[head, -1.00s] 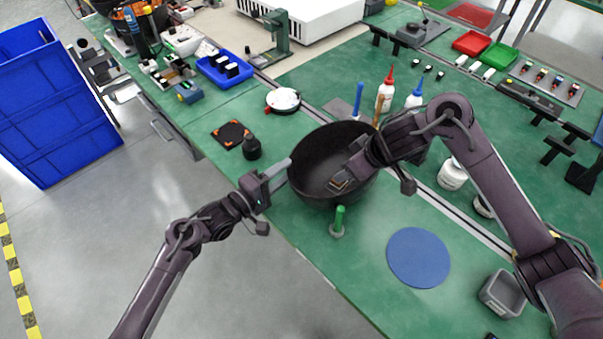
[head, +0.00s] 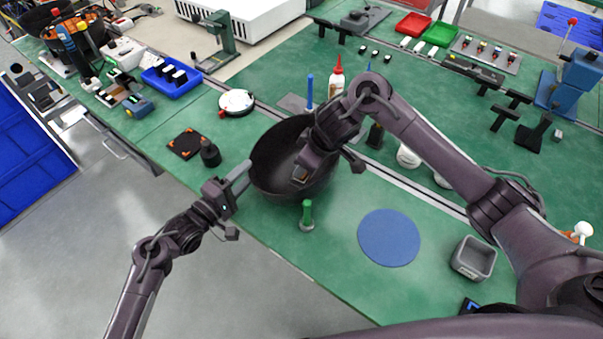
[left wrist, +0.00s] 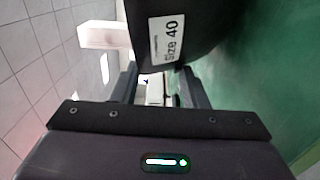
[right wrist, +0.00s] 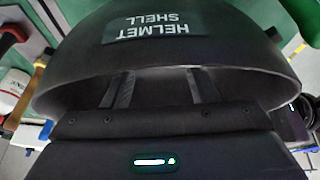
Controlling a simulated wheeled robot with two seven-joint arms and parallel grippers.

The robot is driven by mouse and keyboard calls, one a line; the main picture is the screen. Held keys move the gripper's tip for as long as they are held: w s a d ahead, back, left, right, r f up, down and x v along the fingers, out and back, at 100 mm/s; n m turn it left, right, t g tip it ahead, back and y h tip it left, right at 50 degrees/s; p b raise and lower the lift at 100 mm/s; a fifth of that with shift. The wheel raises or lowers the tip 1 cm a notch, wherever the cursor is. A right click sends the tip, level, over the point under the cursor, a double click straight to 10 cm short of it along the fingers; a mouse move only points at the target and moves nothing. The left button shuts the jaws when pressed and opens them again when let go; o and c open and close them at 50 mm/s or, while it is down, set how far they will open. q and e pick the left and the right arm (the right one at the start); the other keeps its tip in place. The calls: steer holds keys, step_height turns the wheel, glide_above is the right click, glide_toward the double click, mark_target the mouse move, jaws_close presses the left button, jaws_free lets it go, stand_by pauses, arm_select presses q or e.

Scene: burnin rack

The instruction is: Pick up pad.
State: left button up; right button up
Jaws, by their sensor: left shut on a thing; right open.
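A black bowl-shaped helmet shell (head: 262,165) rests at the bench's front edge; its "HELMET SHELL" label shows in the right wrist view (right wrist: 152,31). My left gripper (head: 243,173) is shut at the shell's left rim; in the left wrist view the shell (left wrist: 170,40), labelled "Size 40", reaches between its fingers. My right gripper (head: 300,180) is open, with its fingers pointing into the shell's mouth. A flat blue disc (head: 388,237) lies on the bench to the right, apart from both grippers. I cannot tell whether it is the pad. The shell's inside is partly hidden by my right arm.
Bottles (head: 337,80) stand behind. A grey bin (head: 474,258) sits at right.

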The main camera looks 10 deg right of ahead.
steer(key=shift+x, duration=3)
steer(key=c, duration=1)
